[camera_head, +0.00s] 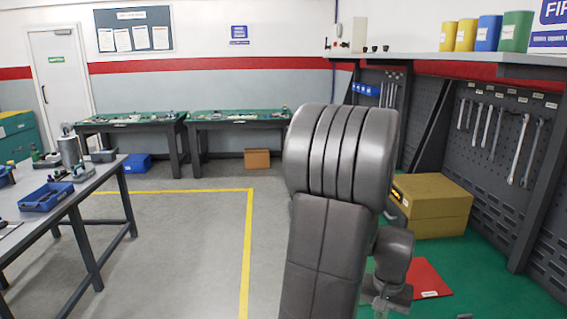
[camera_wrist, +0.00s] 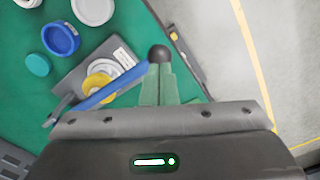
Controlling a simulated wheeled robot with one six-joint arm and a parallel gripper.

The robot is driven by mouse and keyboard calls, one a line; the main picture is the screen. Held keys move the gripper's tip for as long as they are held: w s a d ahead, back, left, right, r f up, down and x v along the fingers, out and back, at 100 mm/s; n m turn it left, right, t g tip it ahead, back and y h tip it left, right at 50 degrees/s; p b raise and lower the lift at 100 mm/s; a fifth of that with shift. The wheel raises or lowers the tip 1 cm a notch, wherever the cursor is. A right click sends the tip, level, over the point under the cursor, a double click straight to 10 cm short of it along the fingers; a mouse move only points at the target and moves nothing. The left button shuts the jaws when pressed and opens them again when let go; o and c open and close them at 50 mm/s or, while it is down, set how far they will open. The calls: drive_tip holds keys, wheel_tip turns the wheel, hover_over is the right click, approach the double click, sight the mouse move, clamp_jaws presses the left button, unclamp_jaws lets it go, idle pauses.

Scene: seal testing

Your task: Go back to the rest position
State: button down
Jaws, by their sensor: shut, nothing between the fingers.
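My gripper (camera_wrist: 160,62) shows in the wrist view with its greenish fingers together and a dark rounded tip at the end. It is shut and nothing shows between the fingers. It hangs over or near a green surface (camera_wrist: 118,28), and I cannot tell its height above it. In the head view my arm is raised in the middle of the picture and hides part of the room. My fingers cannot be made out there.
On the green surface are a blue round part (camera_wrist: 61,39), white discs (camera_wrist: 93,8), a grey plate (camera_wrist: 72,88) and a long blue piece (camera_wrist: 105,87). A yellow box (camera_head: 432,210) stands right of my arm. A workbench (camera_head: 75,200) is at left; grey floor (camera_head: 180,235) is clear.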

wheel_tip(320, 180, up, 8)
drive_tip(key=p, duration=0.6)
wheel_tip(320, 180, down, 10)
drive_tip(key=b, duration=0.8)
drive_tip(key=shift+f+b, duration=0.2)
drive_tip(key=shift+b, duration=0.1)
wheel_tip(320, 180, up, 10)
drive_tip(key=p, duration=0.8)
drive_tip(key=shift+d+r, duration=0.15)
drive_tip(key=shift+d, duration=0.15)
